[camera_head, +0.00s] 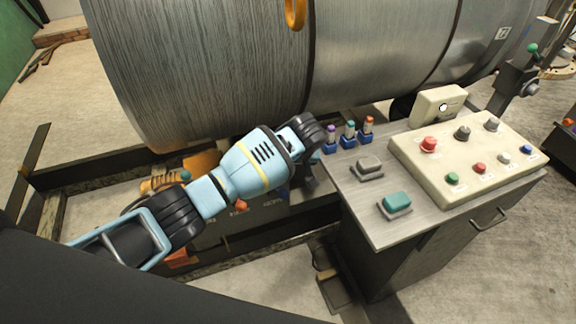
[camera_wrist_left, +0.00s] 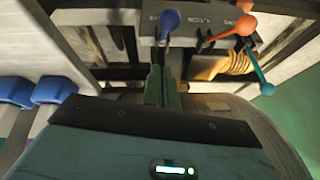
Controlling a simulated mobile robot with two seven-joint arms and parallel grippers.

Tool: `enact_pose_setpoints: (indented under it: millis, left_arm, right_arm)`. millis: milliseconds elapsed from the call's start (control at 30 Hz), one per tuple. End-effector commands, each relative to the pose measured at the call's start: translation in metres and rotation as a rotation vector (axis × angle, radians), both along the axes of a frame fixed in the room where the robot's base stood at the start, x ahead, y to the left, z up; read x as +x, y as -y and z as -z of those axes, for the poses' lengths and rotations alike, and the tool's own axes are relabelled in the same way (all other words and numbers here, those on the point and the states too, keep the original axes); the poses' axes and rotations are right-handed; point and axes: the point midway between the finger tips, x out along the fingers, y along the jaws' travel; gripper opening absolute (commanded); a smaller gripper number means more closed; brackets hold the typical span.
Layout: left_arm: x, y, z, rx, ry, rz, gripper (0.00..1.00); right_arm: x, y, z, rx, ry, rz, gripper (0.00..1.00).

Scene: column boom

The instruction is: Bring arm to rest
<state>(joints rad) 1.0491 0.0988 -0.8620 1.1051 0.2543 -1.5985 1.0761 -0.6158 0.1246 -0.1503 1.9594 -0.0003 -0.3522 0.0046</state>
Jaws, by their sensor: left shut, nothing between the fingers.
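My left arm (camera_head: 245,170) comes in from the lower left in the head view and reaches to the left edge of the control desk. My left gripper is mostly hidden behind the wrist there. In the left wrist view its fingers (camera_wrist_left: 162,84) are shut and empty. They point toward a dark lever box (camera_wrist_left: 208,32). The box has a lever with a blue knob (camera_wrist_left: 169,20), a lever with a red-orange knob (camera_wrist_left: 245,25) and a lever with a teal knob (camera_wrist_left: 267,88). The fingers appear apart from the levers. My right gripper is not in view.
A large steel cylinder (camera_head: 220,70) lies behind the arm. The grey desk (camera_head: 345,205) carries a button panel (camera_head: 480,158), small coloured-top items (camera_head: 349,133), and a teal pushbutton (camera_head: 397,202). Dark frame beams (camera_head: 30,165) lie at left. Bare floor shows at upper left.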

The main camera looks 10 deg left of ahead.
Motion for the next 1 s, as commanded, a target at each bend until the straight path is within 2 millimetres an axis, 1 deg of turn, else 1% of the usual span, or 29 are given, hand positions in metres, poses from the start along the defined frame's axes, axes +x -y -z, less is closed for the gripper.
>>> enact_pose_setpoints:
  millis: [267, 333, 367, 467, 567, 600, 700, 767, 800, 867, 1000]
  left_arm:
    - [0.0, 0.0, 0.0, -0.001, 0.0, 0.001, 0.0]
    - [-0.001, 0.002, 0.003, -0.006, -0.002, 0.007, 0.0]
    - [-0.003, 0.003, 0.007, -0.011, -0.003, 0.015, 0.0]
    - [-0.016, 0.011, 0.028, -0.046, -0.015, 0.061, 0.0]
    - [-0.037, 0.024, 0.061, -0.11, -0.024, 0.137, 0.0]
    - [-0.047, 0.03, 0.074, -0.138, -0.023, 0.171, 0.0]
    - [-0.075, 0.042, 0.105, -0.211, -0.012, 0.25, 0.0]
    - [-0.091, 0.047, 0.121, -0.249, 0.002, 0.292, 0.0]
    - [-0.103, 0.05, 0.131, -0.273, 0.012, 0.316, 0.0]
    - [-0.12, 0.053, 0.144, -0.305, 0.031, 0.351, 0.0]
    - [-0.16, 0.054, 0.169, -0.362, 0.085, 0.412, 0.0]
  right_arm:
    - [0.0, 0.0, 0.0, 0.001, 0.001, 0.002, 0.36]
    - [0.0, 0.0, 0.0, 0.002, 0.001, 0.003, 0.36]
    - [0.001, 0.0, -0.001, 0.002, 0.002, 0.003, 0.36]
    - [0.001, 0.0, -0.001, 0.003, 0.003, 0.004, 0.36]
    - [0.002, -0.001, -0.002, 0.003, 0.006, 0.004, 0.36]
    - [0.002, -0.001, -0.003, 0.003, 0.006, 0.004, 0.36]
    - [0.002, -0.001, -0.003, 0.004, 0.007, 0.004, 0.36]
    - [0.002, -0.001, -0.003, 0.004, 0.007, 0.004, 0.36]
    - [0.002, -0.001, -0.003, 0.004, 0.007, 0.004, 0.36]
    - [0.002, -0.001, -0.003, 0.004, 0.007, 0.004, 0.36]
    - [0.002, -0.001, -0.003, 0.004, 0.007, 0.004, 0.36]
